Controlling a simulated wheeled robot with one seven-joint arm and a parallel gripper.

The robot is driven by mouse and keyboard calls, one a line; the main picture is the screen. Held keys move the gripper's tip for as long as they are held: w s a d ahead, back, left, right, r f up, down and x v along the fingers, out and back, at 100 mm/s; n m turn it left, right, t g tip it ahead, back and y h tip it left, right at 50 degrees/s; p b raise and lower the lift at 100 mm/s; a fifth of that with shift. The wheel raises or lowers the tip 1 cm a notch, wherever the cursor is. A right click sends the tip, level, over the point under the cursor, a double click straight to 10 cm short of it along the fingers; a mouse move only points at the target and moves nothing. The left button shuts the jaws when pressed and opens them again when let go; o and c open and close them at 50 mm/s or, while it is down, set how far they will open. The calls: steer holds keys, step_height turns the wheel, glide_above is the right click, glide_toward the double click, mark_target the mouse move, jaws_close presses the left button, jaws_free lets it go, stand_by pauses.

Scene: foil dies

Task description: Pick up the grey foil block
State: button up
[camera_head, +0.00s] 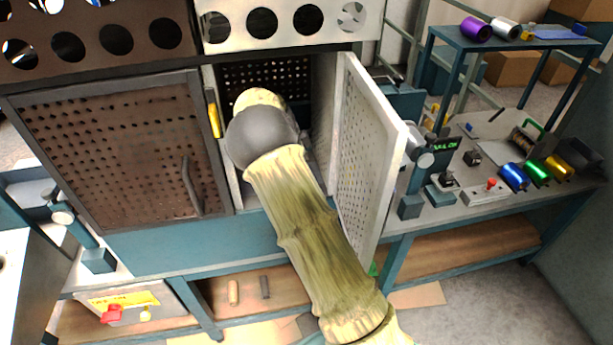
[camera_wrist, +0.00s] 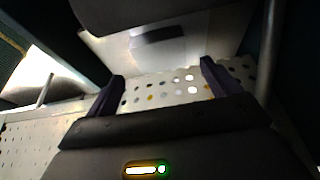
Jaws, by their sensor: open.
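In the head view my arm reaches into the open cabinet (camera_head: 222,160), and the arm hides my gripper there. In the wrist view my gripper (camera_wrist: 162,70) is open, its two dark fingers apart with nothing held between them. A pale perforated plate shows between and beyond the fingers. A pale surface with a dark rectangular patch (camera_wrist: 158,35) lies ahead of them; I cannot tell whether this is part of the grey foil block. I cannot pick out the grey foil block for certain in either view.
The perforated cabinet door (camera_head: 365,150) stands open to the right of my arm. A closed brown perforated door (camera_head: 115,150) is at left. Foil rolls, blue (camera_head: 514,177), green (camera_head: 537,173) and gold (camera_head: 558,167), lie on the right bench. Small tan (camera_head: 233,292) and grey (camera_head: 265,287) pieces lie below.

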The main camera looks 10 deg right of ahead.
steer(key=x, duration=0.3)
steer(key=shift+w+f, duration=0.15)
steer(key=shift+f, duration=0.2)
steer(key=shift+r, duration=0.15)
steer(key=shift+c, duration=0.4)
steer(key=c, duration=1)
